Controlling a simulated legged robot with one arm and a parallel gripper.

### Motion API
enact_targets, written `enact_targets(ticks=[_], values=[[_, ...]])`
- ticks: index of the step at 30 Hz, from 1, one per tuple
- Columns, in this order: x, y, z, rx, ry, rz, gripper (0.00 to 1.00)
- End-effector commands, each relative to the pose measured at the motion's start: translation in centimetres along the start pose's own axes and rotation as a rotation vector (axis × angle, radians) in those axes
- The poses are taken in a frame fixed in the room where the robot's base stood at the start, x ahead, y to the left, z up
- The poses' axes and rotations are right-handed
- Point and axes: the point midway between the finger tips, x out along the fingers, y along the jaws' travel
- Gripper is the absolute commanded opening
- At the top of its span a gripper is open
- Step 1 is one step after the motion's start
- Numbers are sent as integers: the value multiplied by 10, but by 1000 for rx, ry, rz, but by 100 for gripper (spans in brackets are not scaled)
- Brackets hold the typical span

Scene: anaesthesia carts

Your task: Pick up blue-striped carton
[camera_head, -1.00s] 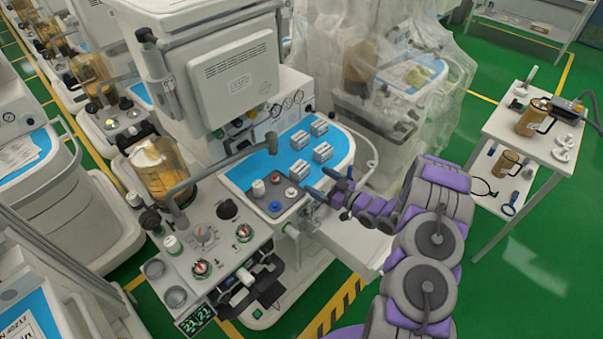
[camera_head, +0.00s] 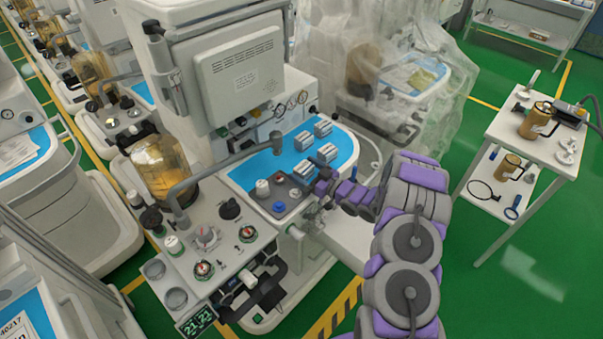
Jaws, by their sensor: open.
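Several small white-and-grey cartons stand on the blue top of the anaesthesia cart (camera_head: 262,178). The far carton (camera_head: 322,128), the left carton (camera_head: 303,140), the right carton (camera_head: 327,152) and the near carton (camera_head: 304,170) form a loose group. They are too small to tell which has blue stripes. My gripper (camera_head: 309,175) is open at the near carton, with its fingers close around or beside it. Contact cannot be told. The gripper partly hides that carton. My grey-and-purple arm reaches in from the lower right.
A grey panel with knobs (camera_head: 278,200) lies left of my gripper. A metal arm (camera_head: 230,163) reaches over the blue top. A plastic-covered cart (camera_head: 395,85) stands behind. A white side table (camera_head: 535,135) with jugs stands right, with green floor between.

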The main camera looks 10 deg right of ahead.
Motion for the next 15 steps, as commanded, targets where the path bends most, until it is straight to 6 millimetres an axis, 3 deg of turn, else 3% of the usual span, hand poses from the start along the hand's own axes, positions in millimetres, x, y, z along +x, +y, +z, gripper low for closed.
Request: enact_targets(ticks=[2, 15], values=[[-1, 1, 0, 1, 0, 1, 96], [1, -2, 0, -2, -2, -1, 54]])
